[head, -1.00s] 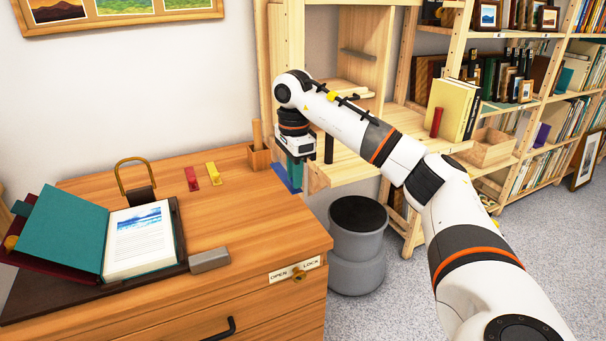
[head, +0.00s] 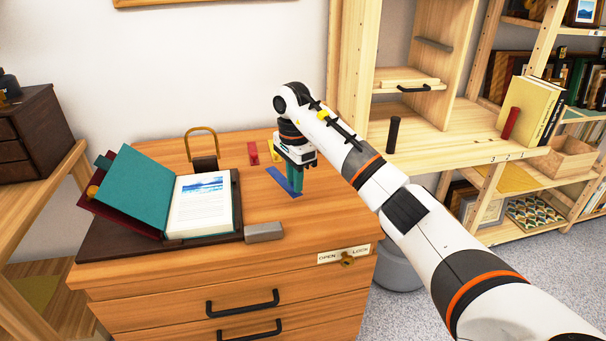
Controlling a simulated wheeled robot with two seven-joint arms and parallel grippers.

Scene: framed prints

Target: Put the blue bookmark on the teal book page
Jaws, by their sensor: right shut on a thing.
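My right gripper (head: 294,190) points down over the right part of the cabinet top. It is shut on the blue bookmark (head: 280,180), a flat strip that shows at its fingertips. I cannot tell whether the bookmark touches the wood. The teal book (head: 146,186) lies open to the left, its teal cover tilted up. Its white page (head: 200,215), with a blue landscape picture, faces up and is clear. The gripper is to the right of the page, apart from it. My left gripper is not in view.
A grey block (head: 264,232) lies at the book's lower right. A brass loop on a dark block (head: 203,160) stands behind the book. A red bookmark (head: 253,153) and a yellow one (head: 275,151) lie near the gripper. Wooden shelves (head: 440,140) stand at right.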

